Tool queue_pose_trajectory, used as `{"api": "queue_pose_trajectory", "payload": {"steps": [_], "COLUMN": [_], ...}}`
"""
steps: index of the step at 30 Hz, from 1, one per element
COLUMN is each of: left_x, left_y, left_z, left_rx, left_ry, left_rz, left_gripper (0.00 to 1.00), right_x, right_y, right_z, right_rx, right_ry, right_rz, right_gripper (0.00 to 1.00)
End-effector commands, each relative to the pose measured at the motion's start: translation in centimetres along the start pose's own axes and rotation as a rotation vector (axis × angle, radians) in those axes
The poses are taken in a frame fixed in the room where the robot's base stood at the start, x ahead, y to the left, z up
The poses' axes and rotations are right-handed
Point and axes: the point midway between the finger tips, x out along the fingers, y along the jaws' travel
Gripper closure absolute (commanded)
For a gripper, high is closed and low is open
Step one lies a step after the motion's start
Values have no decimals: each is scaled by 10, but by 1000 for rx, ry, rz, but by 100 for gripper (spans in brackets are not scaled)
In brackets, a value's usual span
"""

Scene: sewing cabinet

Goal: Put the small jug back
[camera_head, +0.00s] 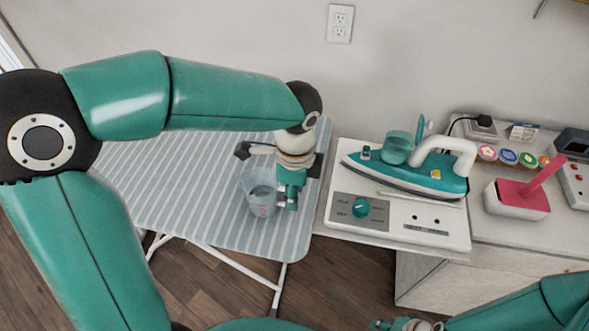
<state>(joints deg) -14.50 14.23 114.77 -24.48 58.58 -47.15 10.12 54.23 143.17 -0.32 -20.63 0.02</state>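The small jug (262,194) is clear, with faint red marks on its side, and shows over the right part of the striped ironing board (170,185). My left gripper (267,176) is at the jug from above and behind. One dark-tipped finger is beyond the rim and a teal part is along the jug's right side. I cannot tell whether the fingers press on the jug or whether its base touches the board. My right gripper (392,325) shows only in part at the bottom edge, and its fingers are not clear.
A teal and white iron (425,177) rests on a white station (400,218) with a dial, right of the board. On the cabinet are a pink-topped white box (517,198), several round spools (508,156) and a grey device (574,143). The board's left part is bare.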

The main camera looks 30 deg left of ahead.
Motion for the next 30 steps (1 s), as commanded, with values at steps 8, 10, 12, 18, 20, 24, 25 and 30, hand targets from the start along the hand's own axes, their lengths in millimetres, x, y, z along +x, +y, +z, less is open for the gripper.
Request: {"api": "queue_pose_trajectory", "payload": {"steps": [8,10,12,18,20,24,25,30], "left_x": [-57,-66,-73,-80,-80,-80,-80,-80], "left_y": [0,0,0,0,0,0,0,0], "left_z": [-1,-1,-1,0,0,0,0,-1], "left_rx": [1,1,1,1,1,1,1,2], "left_ry": [3,1,1,0,0,0,0,0], "left_rz": [-3,-2,-1,0,1,1,1,1], "left_gripper": [65,65,65,65,65,65,65,65], "right_x": [-4,-4,-4,-4,-4,-4,-4,-4], "right_y": [-1,-1,-2,-2,-2,-2,-2,-2], "right_z": [0,0,0,0,0,0,0,0], "right_rx": [0,0,0,0,0,0,0,0], "right_ry": [0,0,0,0,0,0,0,0], "right_rz": [0,0,0,0,0,0,0,0], "right_gripper": [56,56,56,56,56,56,56,56]}}
